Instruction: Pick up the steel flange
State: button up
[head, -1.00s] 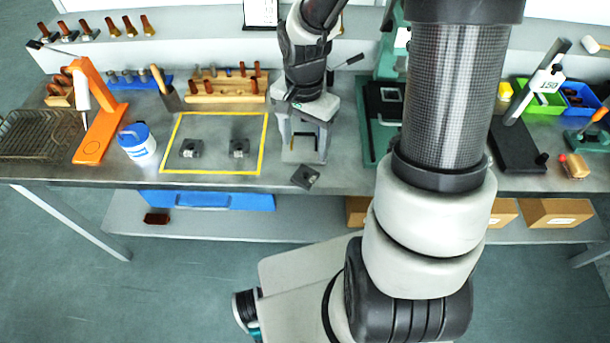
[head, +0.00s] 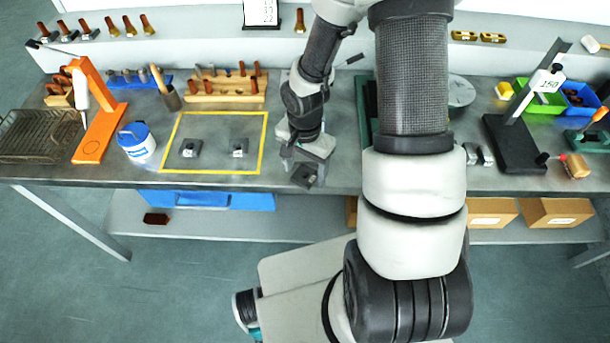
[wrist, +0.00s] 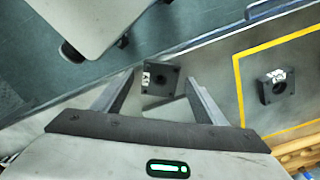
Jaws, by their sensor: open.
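A dark grey square flange block (head: 304,175) with a pale label lies at the front edge of the bench; the wrist view shows it too (wrist: 160,84). My gripper (head: 306,163) is open over it, partly hiding it in the head view. In the wrist view the fingers (wrist: 159,80) stand on either side of the flange with gaps, and I cannot tell their height above it. Two similar blocks, left (head: 190,148) and right (head: 239,148), sit inside a yellow outlined square (head: 213,113) on the bench.
A blue-lidded white tub (head: 137,142) and an orange stand (head: 101,135) are at left. A wooden rack of pegs (head: 225,92) stands behind the yellow square. A black height gauge (head: 515,145) is at right. The bench's front edge is close to the flange.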

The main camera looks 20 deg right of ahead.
jog(key=c, duration=1.4)
jog(key=shift+r, duration=0.2)
